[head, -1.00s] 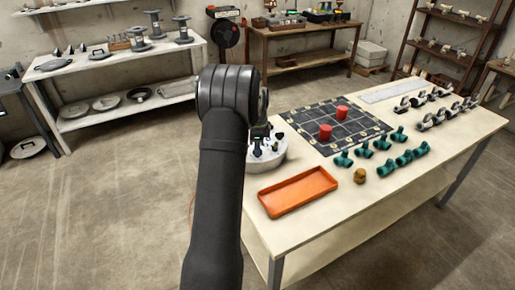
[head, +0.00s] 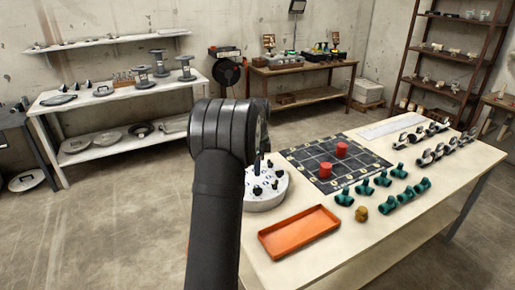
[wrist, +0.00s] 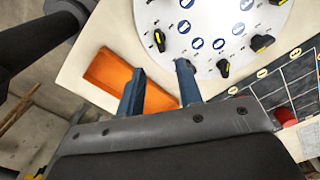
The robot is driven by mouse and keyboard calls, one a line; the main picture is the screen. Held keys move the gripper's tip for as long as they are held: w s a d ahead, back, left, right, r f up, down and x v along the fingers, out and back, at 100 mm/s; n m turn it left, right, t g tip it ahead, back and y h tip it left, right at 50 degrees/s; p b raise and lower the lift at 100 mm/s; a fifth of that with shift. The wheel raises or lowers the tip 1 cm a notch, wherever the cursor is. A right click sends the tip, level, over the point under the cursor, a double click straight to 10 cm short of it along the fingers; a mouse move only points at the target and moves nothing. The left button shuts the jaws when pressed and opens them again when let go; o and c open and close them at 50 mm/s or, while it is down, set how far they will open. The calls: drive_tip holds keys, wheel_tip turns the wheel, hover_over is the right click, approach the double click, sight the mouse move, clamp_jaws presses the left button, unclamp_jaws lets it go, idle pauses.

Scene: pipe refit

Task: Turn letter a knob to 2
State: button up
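A round white panel (wrist: 205,62) with several black knobs fills the top of the wrist view; it also shows on the table in the head view (head: 265,201), partly behind my arm. The knobs have yellow marks, such as one knob (wrist: 223,68) close to the right finger and another (wrist: 160,41) near the panel's lower left edge. Blue badges and small markings sit around them. I cannot read which knob is letter a. My gripper (wrist: 160,67) is open and empty, its blue fingers apart near the panel's lower edge. In the head view my arm hides most of it.
An orange tray (head: 299,232) lies in front of the panel. A dark grid mat (head: 310,170) with two red cylinders (head: 327,171) is behind it. Teal pipe fittings (head: 405,195), a brass piece (head: 361,214) and metal valves (head: 428,157) stand to the right.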

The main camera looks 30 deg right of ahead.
wheel_tip(320, 180, up, 8)
hover_over(258, 188)
drive_tip(key=shift+w, duration=0.1)
drive_tip(key=shift+f, duration=0.15)
idle(0.4)
wheel_tip(258, 188, down, 17)
drive_tip(key=shift+f, duration=0.2)
idle(0.4)
